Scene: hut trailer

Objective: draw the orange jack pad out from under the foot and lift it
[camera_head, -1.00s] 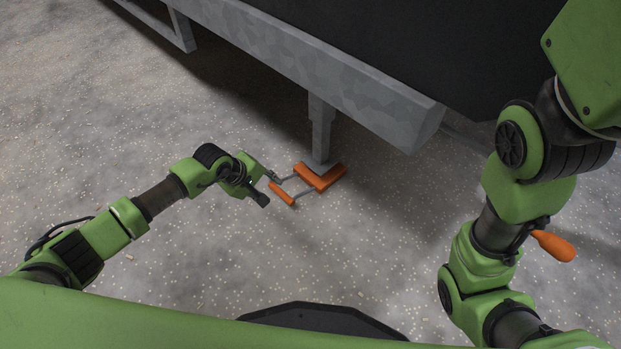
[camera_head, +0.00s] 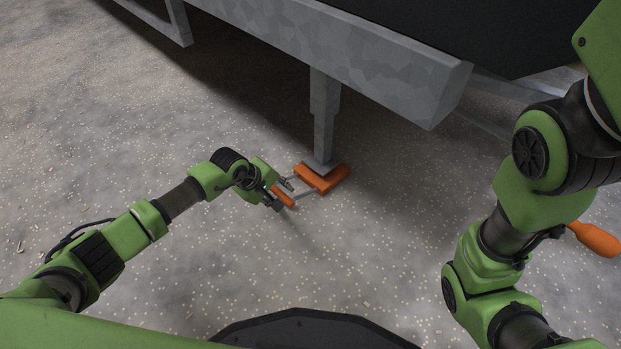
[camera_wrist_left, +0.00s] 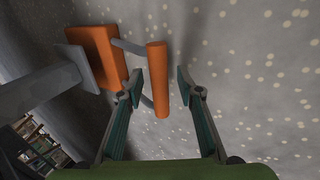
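The orange jack pad (camera_head: 330,179) lies on the ground under the grey foot (camera_head: 317,167) of the trailer leg. Two grey rods join it to an orange bar handle (camera_head: 284,197) on its near left side. My left gripper (camera_head: 280,194) is at this handle. In the left wrist view, my left gripper (camera_wrist_left: 160,88) is open, with one finger on each side of the handle (camera_wrist_left: 157,78) and a gap to each. The pad (camera_wrist_left: 103,56) and the foot plate (camera_wrist_left: 76,66) show at upper left there. My right gripper is not in view.
The grey trailer beam (camera_head: 400,85) and dark body overhang the foot from behind. The grey leg (camera_head: 324,115) stands on the foot. An orange rounded handle (camera_head: 597,239) shows partly behind my right arm. The speckled floor left and in front of the pad is clear.

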